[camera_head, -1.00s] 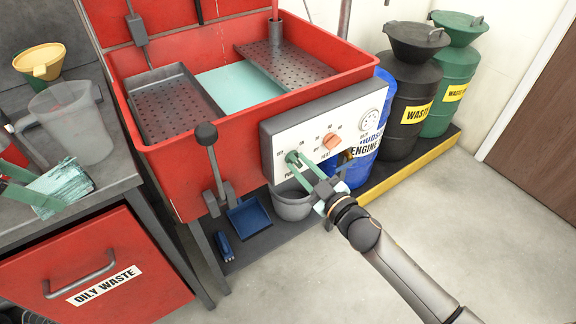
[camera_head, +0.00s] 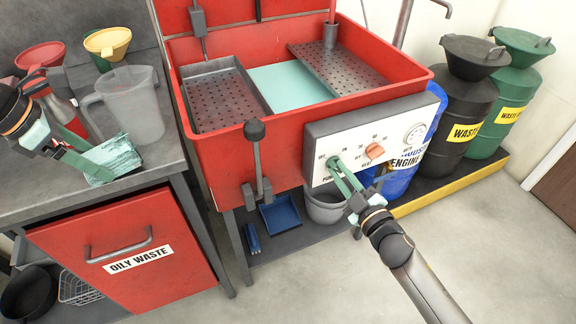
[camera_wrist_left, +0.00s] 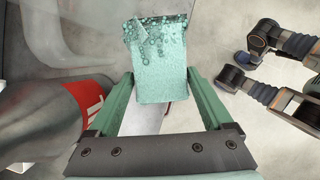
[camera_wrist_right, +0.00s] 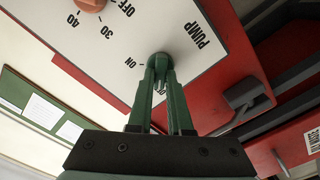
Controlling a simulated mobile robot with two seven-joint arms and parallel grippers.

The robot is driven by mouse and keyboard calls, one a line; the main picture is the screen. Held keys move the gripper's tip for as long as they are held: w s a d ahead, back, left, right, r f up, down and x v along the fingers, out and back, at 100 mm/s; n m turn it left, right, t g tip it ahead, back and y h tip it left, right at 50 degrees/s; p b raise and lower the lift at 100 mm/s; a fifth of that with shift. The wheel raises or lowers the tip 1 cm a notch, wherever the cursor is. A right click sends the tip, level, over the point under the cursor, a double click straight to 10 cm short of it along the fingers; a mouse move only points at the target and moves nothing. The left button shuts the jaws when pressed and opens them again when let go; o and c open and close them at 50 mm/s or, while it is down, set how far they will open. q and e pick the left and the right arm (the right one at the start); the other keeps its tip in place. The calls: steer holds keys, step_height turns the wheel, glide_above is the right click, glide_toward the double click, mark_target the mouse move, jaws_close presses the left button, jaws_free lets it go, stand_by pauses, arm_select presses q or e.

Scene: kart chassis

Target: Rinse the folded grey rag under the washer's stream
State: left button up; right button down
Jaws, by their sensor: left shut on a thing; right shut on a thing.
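The folded rag (camera_head: 112,158) looks pale grey-green with bubble-like spots on its upper part in the left wrist view (camera_wrist_left: 158,75). My left gripper (camera_head: 82,158) is shut on it, above the grey counter at the left. The washer (camera_head: 232,160) is a red basin on legs with a white control panel (camera_head: 350,152). My right gripper (camera_head: 338,168) is shut on the pump knob (camera_wrist_right: 160,62), between the OFF and ON labels; the fingers hide most of it, so its setting is unclear. I see no stream in the basin.
A clear jug (camera_head: 128,105), a yellow funnel (camera_head: 107,42) and a red funnel (camera_head: 40,56) stand near my left gripper. A lever (camera_head: 256,150) rises before the basin. Perforated trays (camera_head: 222,95) flank its pale floor (camera_head: 290,87). Drums stand at the right.

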steer(key=shift+n, duration=0.3)
steer(key=c, duration=0.8)
jaws_free()
steer(key=shift+c, duration=0.2)
steer(key=v, duration=1.2)
steer(key=shift+p, duration=0.35)
steer(key=shift+s, duration=0.1)
